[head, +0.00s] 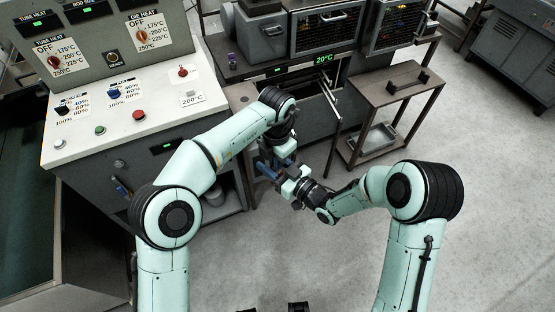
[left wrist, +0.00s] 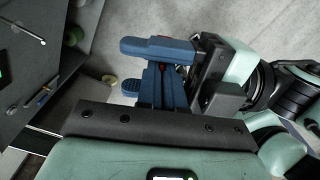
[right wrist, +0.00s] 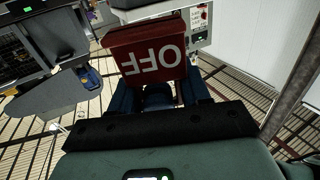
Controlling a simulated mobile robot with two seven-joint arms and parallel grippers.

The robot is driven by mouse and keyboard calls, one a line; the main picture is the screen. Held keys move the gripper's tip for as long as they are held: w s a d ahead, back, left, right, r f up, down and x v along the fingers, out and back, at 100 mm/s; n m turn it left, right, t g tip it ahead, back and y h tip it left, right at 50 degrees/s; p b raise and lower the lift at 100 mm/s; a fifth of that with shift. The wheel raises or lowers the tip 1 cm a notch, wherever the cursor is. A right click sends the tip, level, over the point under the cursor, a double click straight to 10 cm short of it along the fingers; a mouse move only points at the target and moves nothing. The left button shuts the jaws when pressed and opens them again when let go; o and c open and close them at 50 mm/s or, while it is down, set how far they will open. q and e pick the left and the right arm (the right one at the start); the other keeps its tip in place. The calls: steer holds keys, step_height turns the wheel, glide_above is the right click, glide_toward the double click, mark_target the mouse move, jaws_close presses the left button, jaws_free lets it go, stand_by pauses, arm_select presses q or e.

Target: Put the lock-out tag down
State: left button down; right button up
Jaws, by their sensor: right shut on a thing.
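The lock-out tag is a red block with white "OFF" lettering (right wrist: 147,58), upside down in the right wrist view. My right gripper (right wrist: 157,92) has its two blue fingers on either side of the tag and is shut on it, holding it in the air. In the head view my left gripper (head: 283,162) is close beside the right one, and the tag cannot be made out there. In the left wrist view my left gripper's blue fingers (left wrist: 163,72) stand close together, with a small bit of red near their tips. Whether they are open or shut is unclear.
A control desk (head: 150,148) with knobs and buttons stands at the left. A machine with a green 20°C display (head: 323,58) stands at the back. A small brown side table (head: 388,90) is right of it. The grey floor (head: 490,170) is clear at right.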

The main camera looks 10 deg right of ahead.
arm_select(q)
steer(key=shift+s+d, duration=0.2)
steer(key=shift+d, duration=0.05)
arm_select(e)
steer(key=o, duration=1.1)
